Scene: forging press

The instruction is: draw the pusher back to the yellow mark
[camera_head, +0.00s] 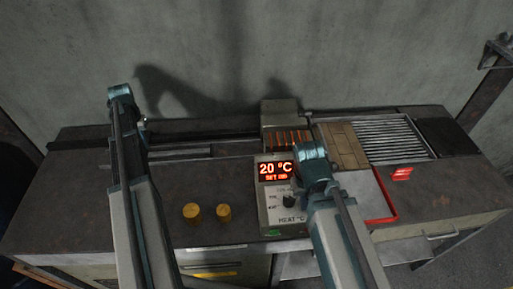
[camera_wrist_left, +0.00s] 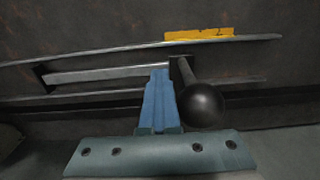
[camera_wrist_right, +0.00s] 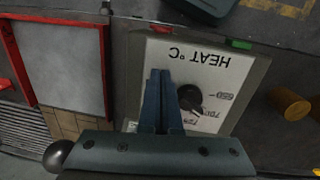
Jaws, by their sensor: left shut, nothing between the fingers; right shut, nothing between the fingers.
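The pusher shows in the left wrist view as a pale bar (camera_wrist_left: 105,75) lying in a guide, with a stem and a round black knob (camera_wrist_left: 201,105) at its right end. The yellow mark (camera_wrist_left: 199,34) is on the dark bench top just beyond the guide's edge. My left gripper (camera_wrist_left: 159,72) is shut and empty, its fingertips close beside the knob's stem on the left; I cannot tell whether they touch. In the head view my left arm hides the knob and mark. My right gripper (camera_wrist_right: 160,75) is shut and empty above the heat panel (camera_wrist_right: 205,65), beside its black dial (camera_wrist_right: 190,97).
The heat display (camera_head: 275,170) reads 20 °C. Two brass cylinders (camera_head: 192,212) (camera_head: 224,212) stand left of the panel. A small housing with glowing bars (camera_head: 287,137) stands behind it. A red-edged tray (camera_head: 365,195) and slatted rack (camera_head: 392,137) lie right.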

